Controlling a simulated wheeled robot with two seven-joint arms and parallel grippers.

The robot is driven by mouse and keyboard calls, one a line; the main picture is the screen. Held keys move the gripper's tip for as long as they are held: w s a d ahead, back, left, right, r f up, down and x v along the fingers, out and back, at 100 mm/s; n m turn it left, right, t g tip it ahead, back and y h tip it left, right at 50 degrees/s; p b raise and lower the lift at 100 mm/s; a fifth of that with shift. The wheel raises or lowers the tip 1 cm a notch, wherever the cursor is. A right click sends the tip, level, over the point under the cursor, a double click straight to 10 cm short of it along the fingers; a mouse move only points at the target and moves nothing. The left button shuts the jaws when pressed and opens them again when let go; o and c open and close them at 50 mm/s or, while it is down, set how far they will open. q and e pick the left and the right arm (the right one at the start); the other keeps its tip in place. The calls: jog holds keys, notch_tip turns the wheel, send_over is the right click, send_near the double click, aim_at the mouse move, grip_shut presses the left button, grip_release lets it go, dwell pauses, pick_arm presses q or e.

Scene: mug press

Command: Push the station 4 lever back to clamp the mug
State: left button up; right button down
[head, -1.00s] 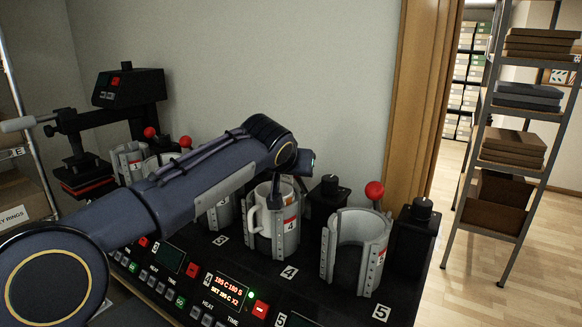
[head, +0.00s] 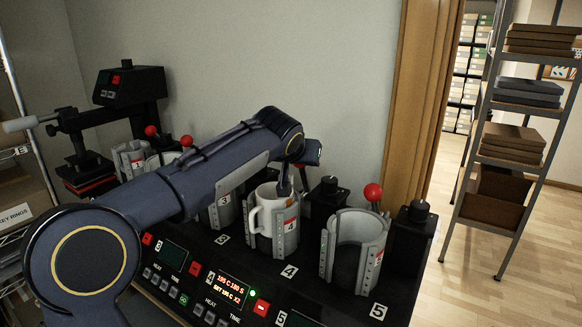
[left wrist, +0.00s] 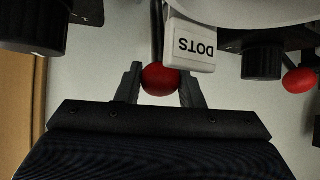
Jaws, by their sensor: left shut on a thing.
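The white mug (head: 266,222) stands upright in the grey station 4 clamp (head: 290,240), its handle toward the left. My left gripper (head: 285,188) reaches down just behind the mug's rim. In the left wrist view, my left gripper (left wrist: 160,86) is shut on the red knob of the station 4 lever (left wrist: 160,77), one finger on each side of it. In the head view the gripper and wrist hide this knob. My right gripper is in neither current view.
The empty station 5 clamp (head: 352,250) with its red lever knob (head: 373,192) stands to the right. Stations with red knobs stand left, beside a heat press (head: 128,87). The control panel (head: 215,290) is in front, the wall close behind.

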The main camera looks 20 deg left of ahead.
pick_arm(q)
jog(key=shift+w+d+r+p, duration=0.1)
jog(key=shift+w+r+p, duration=0.15)
jog(key=shift+w+p, duration=0.3)
jog(key=shift+w+d+r+p, duration=0.1)
jog(key=shift+w+r+p, duration=0.2)
jog(key=shift+w, duration=0.4)
jog(key=shift+w+f, duration=0.15)
jog(key=shift+w, duration=0.1)
jog(key=shift+w+d+p, duration=0.2)
jog(key=shift+w+p, duration=0.45)
jog(key=shift+w+d, duration=0.1)
jog(key=shift+w, duration=0.75)
jog(key=o, duration=0.7)
jog(key=shift+w, duration=0.1)
